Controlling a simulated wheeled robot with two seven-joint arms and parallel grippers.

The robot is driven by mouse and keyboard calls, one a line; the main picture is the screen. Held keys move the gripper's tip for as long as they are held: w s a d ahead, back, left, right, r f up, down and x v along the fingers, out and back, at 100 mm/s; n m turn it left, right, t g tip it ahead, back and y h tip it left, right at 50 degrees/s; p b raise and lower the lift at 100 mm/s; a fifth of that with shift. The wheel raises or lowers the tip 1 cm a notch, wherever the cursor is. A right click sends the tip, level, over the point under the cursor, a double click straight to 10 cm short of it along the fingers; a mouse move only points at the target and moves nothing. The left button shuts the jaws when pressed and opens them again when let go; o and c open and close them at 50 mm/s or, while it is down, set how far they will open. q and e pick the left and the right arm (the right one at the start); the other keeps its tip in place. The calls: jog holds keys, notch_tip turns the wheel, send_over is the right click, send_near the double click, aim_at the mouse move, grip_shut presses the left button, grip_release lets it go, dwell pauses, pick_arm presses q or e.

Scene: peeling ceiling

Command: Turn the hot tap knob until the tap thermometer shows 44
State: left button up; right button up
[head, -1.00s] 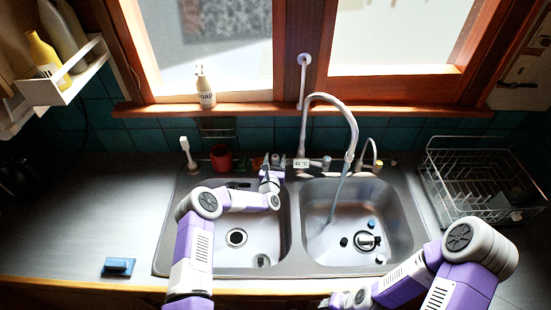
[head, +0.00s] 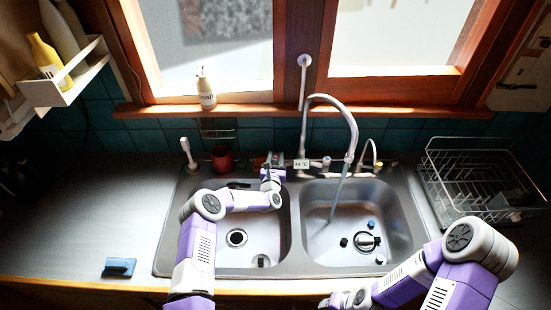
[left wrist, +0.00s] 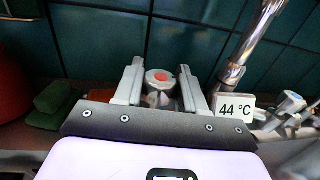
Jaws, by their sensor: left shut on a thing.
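The hot tap knob (left wrist: 160,84), metal with a red cap, sits between the two fingers of my left gripper (left wrist: 160,90) in the left wrist view. My left gripper (head: 272,162) is shut on it behind the left basin. The tall curved spout (head: 352,125) runs water into the right basin. My right gripper (head: 335,300) is at the bottom edge of the head view, partly cut off, and its jaws are unclear.
The double sink has a left basin (head: 222,258) and a right basin (head: 400,240) with small items in it. A dish rack (head: 470,185) is at right. The left counter is mostly clear.

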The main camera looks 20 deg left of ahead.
pick_arm(q)
jog(key=shift+d+r+n+y+p, duration=0.1)
jog(key=shift+r+n+y+p, duration=0.15)
jog(key=shift+n+y+p, duration=0.6)
jog(key=shift+f+y+p, duration=0.1)
jog(key=shift+y+p, duration=0.15)
jog(key=shift+p, duration=0.3)
jog(key=shift+f+n+g+y, duration=0.1)
jog(key=shift+n+g+y, duration=0.5)
jog(key=shift+y, duration=0.3)
jog(key=shift+n+g+y, duration=0.5)
jog(key=shift+n+y, duration=0.15)
jog(key=shift+y, duration=0.45)
jog(key=o, duration=0.9)
jog(key=shift+o, duration=0.2)
jog(key=shift+s, duration=0.1)
